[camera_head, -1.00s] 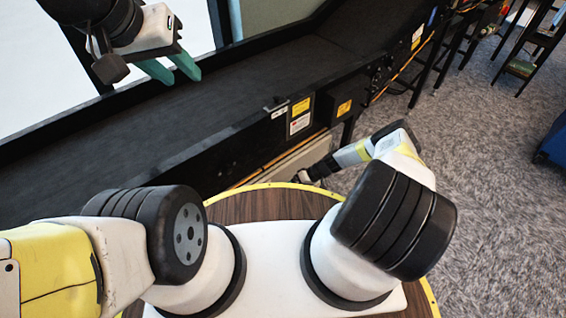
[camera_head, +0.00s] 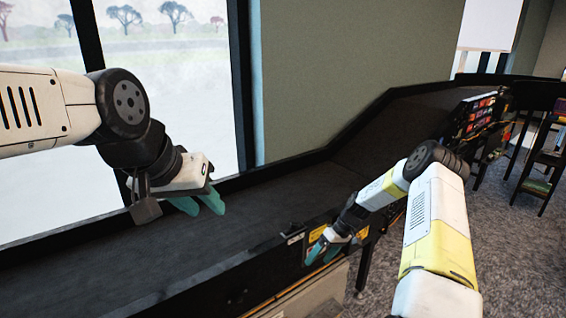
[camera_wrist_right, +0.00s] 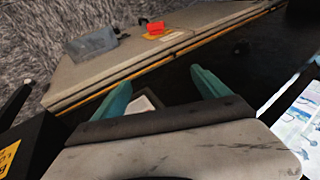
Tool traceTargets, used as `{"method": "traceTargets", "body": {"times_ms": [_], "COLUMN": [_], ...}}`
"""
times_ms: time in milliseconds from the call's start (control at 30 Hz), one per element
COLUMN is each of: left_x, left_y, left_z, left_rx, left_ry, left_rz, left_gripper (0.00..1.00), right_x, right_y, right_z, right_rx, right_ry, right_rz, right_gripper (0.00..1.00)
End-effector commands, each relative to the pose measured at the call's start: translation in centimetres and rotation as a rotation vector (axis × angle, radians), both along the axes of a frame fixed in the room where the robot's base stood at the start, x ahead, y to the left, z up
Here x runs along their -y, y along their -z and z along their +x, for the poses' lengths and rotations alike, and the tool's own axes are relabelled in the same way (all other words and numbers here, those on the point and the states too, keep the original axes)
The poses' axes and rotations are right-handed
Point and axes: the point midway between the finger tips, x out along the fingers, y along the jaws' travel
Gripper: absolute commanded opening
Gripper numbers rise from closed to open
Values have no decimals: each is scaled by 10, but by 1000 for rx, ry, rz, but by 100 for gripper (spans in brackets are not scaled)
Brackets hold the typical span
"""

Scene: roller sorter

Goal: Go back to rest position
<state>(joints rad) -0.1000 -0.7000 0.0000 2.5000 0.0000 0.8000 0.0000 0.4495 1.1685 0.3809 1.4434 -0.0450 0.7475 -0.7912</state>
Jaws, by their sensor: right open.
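My left gripper (camera_head: 208,208), with teal fingers, hangs over the black conveyor belt (camera_head: 275,200) in the head view. Its fingers are apart and I see nothing between them. My right gripper (camera_head: 320,258) is at the conveyor's near side wall, in front of a yellow label. In the right wrist view its teal fingers (camera_wrist_right: 162,90) are spread wide and hold nothing. A pale-edged rectangular thing (camera_wrist_right: 147,103) shows beyond them, apart from the fingers as far as I can tell.
Dark shelving (camera_head: 543,165) is at the far right. The right wrist view shows a beige ledge (camera_wrist_right: 135,60) with a grey item (camera_wrist_right: 92,44) and a red-orange item (camera_wrist_right: 157,28).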

Motion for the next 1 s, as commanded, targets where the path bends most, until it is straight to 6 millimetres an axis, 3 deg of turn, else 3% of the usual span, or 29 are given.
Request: {"method": "traceTargets", "body": {"times_ms": [33,267,500,800,1000], "left_x": [0,0,0,0,0], "left_y": [0,0,0,0,0], "left_z": [0,0,0,0,0], "left_rx": [0,0,0,0,0], "left_ry": [0,0,0,0,0], "left_rz": [0,0,0,0,0], "left_gripper": [36,36,36,36,36], "right_x": [3,10,11,10,9], "right_y": [-33,-154,-268,-378,-423], "right_z": [3,-8,-48,-132,-200], "right_rx": [17,73,148,260,334], "right_ry": [-3,38,131,296,423], "right_rz": [-37,-173,-280,-338,-318], "right_gripper": [85,85,85,85,85]}}
